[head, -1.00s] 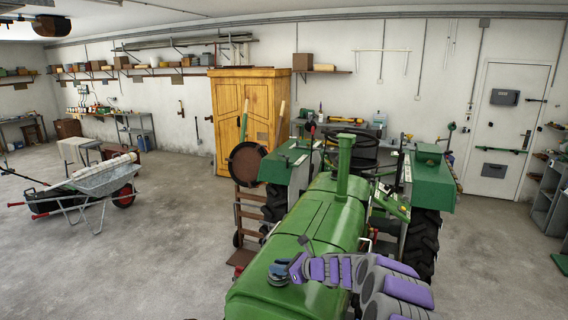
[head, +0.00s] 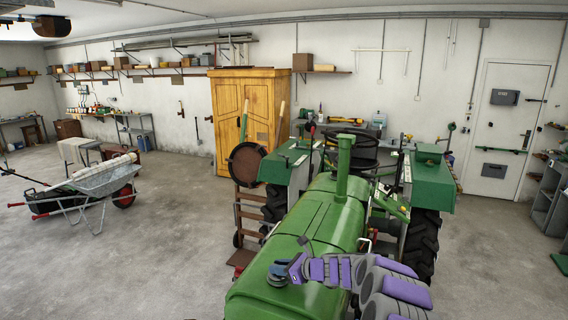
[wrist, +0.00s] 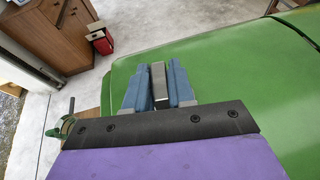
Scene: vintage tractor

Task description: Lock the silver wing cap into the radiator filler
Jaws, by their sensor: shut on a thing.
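The green tractor hood (head: 320,215) runs through the middle of the head view. My gripper (head: 278,272) is low over its near end and points down towards it. In the wrist view, the two blue fingers of my gripper (wrist: 158,90) are shut on a narrow silver-grey piece, the wing of the silver wing cap (wrist: 159,82). The rest of the cap is hidden behind the gripper body. The radiator filler is not clearly visible; a dark round shape under the fingers in the head view is too small to tell apart. I cannot tell whether the cap touches the filler.
A green exhaust stack (head: 343,165) rises from the hood behind my gripper. A hand truck (head: 246,225) stands left of the tractor, and a wheelbarrow (head: 95,185) is farther left on open floor. The wrist view shows a brown cabinet (wrist: 60,35) and a red box (wrist: 101,40).

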